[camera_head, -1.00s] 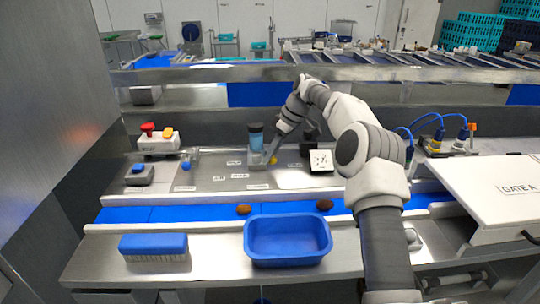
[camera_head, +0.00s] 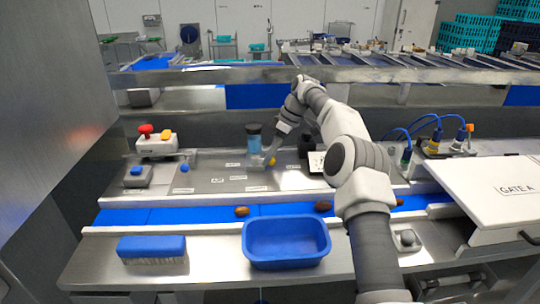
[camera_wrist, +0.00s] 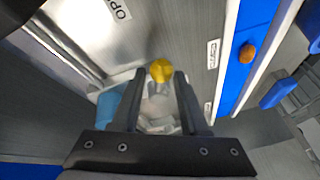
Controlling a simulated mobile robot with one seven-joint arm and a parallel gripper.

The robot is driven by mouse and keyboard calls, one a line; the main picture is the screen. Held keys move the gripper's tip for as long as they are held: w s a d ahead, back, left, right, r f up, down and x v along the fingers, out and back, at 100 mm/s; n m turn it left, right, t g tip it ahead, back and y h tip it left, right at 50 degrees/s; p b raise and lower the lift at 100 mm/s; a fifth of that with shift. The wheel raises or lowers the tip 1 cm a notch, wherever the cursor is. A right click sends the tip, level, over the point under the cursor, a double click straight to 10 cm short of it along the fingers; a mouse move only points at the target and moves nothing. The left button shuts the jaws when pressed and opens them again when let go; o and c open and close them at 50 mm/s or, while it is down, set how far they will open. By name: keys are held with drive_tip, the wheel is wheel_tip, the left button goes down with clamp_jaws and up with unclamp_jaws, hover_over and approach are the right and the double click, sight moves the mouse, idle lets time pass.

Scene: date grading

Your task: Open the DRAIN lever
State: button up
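A lever with a yellow knob (camera_head: 272,161) stands on the grey panel, right of a blue-topped cylinder (camera_head: 254,136). I cannot read the small labels near it, so I cannot confirm it is the DRAIN lever. My gripper (camera_head: 264,158) is low over the panel at the knob. In the wrist view the yellow knob (camera_wrist: 160,70) shows between the tips of my gripper (camera_wrist: 158,78), with a gap on each side. The fingers are apart. A pale, blurred form lies between them, below the knob. A label starting "OP" (camera_wrist: 117,8) is partly cut off.
A blue-knobbed lever (camera_head: 185,167) and a red-and-yellow button box (camera_head: 156,144) stand at the left. A blue belt (camera_head: 170,215) with several dates runs in front. A blue tray (camera_head: 286,262) and a brush (camera_head: 152,249) lie nearer. The GATE A cover (camera_head: 500,185) is at right.

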drive_tip(key=shift+o, duration=1)
drive_tip(key=shift+r, duration=0.1)
drive_tip(key=shift+r, duration=1.95)
drive_tip(key=s+d+r+b, duration=0.1)
drive_tip(key=s+d+r, duration=0.1)
drive_tip(key=d, duration=0.3)
drive_tip(key=s+d+r+b, duration=0.1)
drive_tip(key=s+d+r, duration=0.1)
drive_tip(key=d+r, duration=0.3)
drive_tip(key=shift+s+d, duration=0.35)
drive_tip(key=shift+s, duration=0.05)
